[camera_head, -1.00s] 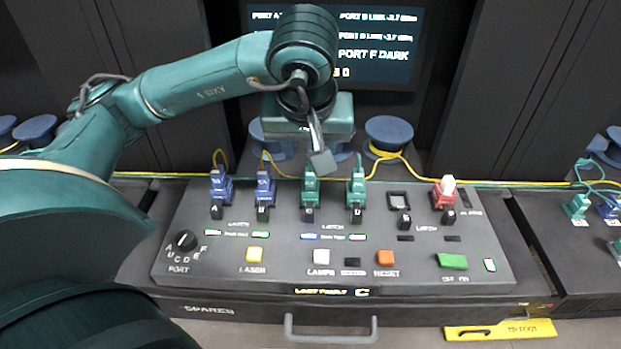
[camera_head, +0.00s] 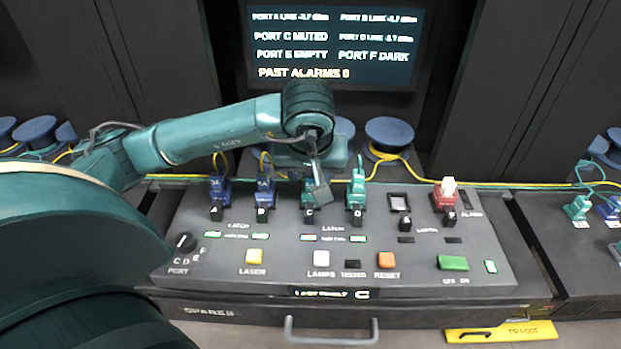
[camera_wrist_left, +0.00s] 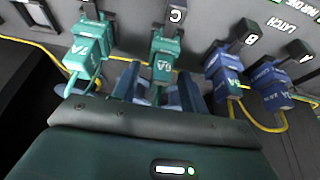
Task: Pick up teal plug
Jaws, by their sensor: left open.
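A teal plug (camera_head: 308,187) stands in port C of the sloped panel, partly hidden behind my left gripper (camera_head: 318,186). A second teal plug (camera_head: 357,188) stands in port D to its right. In the left wrist view the port C plug (camera_wrist_left: 165,58) lies ahead of my left gripper (camera_wrist_left: 158,88), whose two fingers are apart, one on either side of its lower end. I cannot tell whether they touch it. The port D plug (camera_wrist_left: 88,47) is to the left, outside the fingers. My right gripper is not in view.
Two blue plugs (camera_head: 220,188) (camera_head: 264,188) stand left of port C. A red plug (camera_head: 444,192) with a white top is at the right; port E (camera_head: 398,202) is empty. A yellow cable (camera_head: 480,184) runs behind the row. A screen (camera_head: 330,45) stands behind.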

